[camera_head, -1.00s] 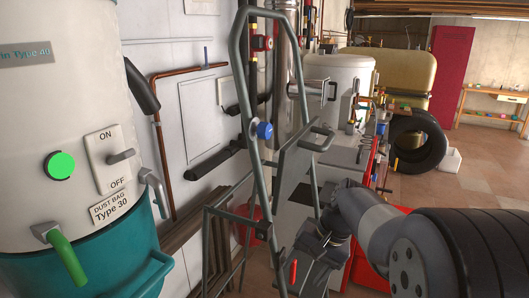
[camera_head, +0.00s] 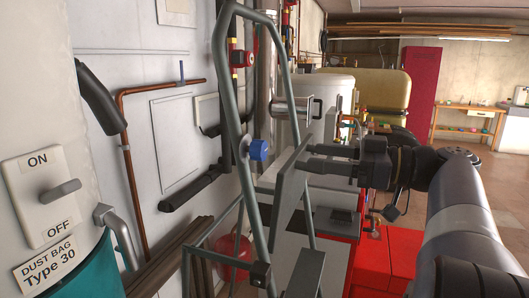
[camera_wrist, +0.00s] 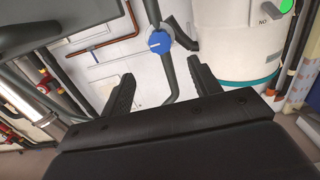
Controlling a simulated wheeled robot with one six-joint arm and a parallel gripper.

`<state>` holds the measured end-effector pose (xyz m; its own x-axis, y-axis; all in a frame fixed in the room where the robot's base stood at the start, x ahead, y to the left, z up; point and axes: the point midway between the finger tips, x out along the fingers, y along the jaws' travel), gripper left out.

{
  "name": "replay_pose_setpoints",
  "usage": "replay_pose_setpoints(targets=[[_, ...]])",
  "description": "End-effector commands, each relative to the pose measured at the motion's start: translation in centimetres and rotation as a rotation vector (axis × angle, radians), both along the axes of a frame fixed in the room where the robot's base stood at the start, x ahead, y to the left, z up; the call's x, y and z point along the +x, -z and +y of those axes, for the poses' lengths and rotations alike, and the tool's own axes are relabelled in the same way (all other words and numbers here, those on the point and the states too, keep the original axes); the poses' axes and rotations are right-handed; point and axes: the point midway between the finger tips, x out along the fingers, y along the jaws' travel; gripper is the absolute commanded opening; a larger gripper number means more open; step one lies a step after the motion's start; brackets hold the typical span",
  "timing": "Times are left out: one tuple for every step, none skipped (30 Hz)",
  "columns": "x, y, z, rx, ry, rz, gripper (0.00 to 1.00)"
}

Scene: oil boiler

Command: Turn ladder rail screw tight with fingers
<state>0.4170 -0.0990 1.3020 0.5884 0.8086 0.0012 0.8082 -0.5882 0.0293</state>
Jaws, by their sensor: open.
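The ladder rail screw is a blue knob (camera_head: 259,150) on the grey tubular ladder rail (camera_head: 238,110), left of centre in the head view. In the wrist view the blue knob (camera_wrist: 160,42) shows beyond the fingertips, between their lines and a little above them. My gripper (camera_head: 306,158) reaches in from the right at about the knob's height, with a gap between its fingertips and the knob. In the wrist view my gripper (camera_wrist: 160,78) has its two fingers spread wide with nothing between them.
A white and teal dust bag machine (camera_head: 45,200) is at left. A copper pipe (camera_head: 135,190) runs along the wall. Red boxes (camera_head: 385,262) stand at lower right.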

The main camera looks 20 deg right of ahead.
Motion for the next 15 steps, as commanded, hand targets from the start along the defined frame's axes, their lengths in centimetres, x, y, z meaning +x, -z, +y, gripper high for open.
replay_pose_setpoints(targets=[[0.1,-0.1,0.3,-0.001,-0.002,-0.004,0.59],[0.3,-0.1,0.5,-0.001,-0.004,-0.004,0.59],[0.5,-0.1,0.9,0.0,-0.004,-0.003,0.59],[0.8,-0.1,1.2,0.001,-0.004,-0.002,0.59],[1.0,-0.1,1.6,0.0,-0.006,-0.001,0.59],[1.4,-0.2,2.1,0.001,-0.005,-0.001,0.59],[1.7,-0.2,2.6,0.0,-0.007,0.0,0.59],[2.0,-0.2,3.0,0.0,-0.006,0.001,0.59],[2.4,-0.2,3.6,0.0,-0.007,0.001,0.59],[2.8,-0.2,4.0,0.0,-0.006,0.001,0.59],[3.0,-0.2,4.5,0.0,-0.007,0.002,0.59],[3.5,-0.2,5.0,0.0,-0.006,0.001,0.59],[3.8,-0.2,5.4,0.0,-0.007,0.002,0.59],[4.1,-0.2,5.8,0.0,-0.006,0.001,0.59],[4.4,-0.2,6.3,0.0,-0.006,0.001,0.59]])
